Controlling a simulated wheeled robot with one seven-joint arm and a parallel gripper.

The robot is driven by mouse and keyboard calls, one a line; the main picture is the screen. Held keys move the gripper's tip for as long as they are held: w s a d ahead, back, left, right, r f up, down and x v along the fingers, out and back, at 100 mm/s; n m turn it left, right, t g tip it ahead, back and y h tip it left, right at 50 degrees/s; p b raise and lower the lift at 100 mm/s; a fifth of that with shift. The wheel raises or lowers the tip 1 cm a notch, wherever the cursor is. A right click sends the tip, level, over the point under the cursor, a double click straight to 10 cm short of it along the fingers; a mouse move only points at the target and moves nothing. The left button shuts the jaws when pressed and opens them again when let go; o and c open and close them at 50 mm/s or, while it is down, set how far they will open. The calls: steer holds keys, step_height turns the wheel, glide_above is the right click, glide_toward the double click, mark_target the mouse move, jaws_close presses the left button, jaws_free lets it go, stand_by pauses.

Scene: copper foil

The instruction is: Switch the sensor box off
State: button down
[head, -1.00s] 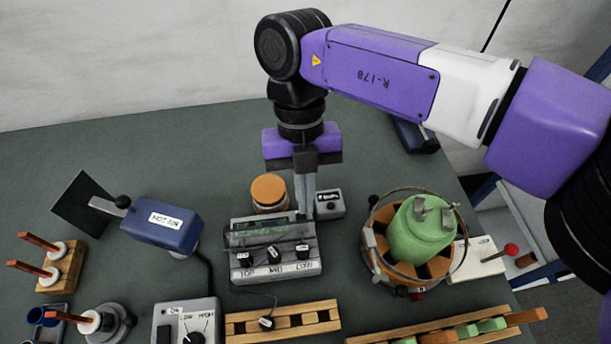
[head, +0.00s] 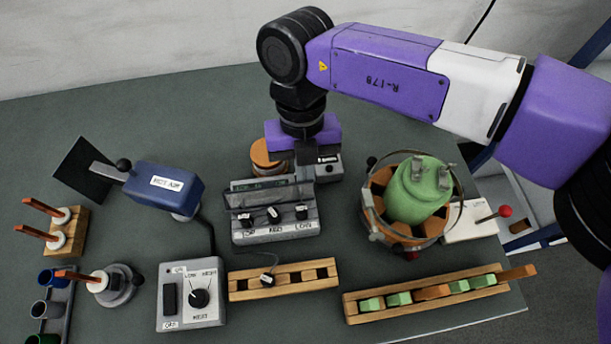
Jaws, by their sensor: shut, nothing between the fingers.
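A small grey box (head: 327,172) with a dark labelled strip stands behind the right end of a larger grey unit. The larger grey unit (head: 277,237) has a display, a raised clear cover and a row of black knobs. No readable name shows which of the two is the sensor box. My gripper (head: 305,178) points down behind the larger unit, close to the left side of the small box. Its fingers are shut and empty, and their tips are partly hidden by the cover. I cannot tell whether they touch either box.
An orange-lidded jar (head: 264,158) stands left of my gripper. A round carrier with a green canister (head: 418,190) stands at right. A blue hot-air tool (head: 163,187), a grey control box (head: 190,322) and wooden racks (head: 318,277) surround the unit.

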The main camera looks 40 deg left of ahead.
steer(key=shift+w+a+f, duration=0.1)
steer(key=shift+f, duration=0.25)
steer(key=shift+w+a+b, duration=0.4)
steer(key=shift+w+a, duration=0.1)
steer(key=shift+r, duration=0.1)
steer(key=p+v, duration=0.5)
steer(key=v, duration=0.5)
steer(key=shift+w+a+p, duration=0.25)
steer(key=shift+a+p, duration=0.05)
steer(key=shift+a, duration=0.1)
steer(key=b, duration=0.2)
steer(key=shift+a+r+b, duration=0.1)
steer(key=shift+a+b, duration=0.05)
steer(key=shift+b, duration=0.2)
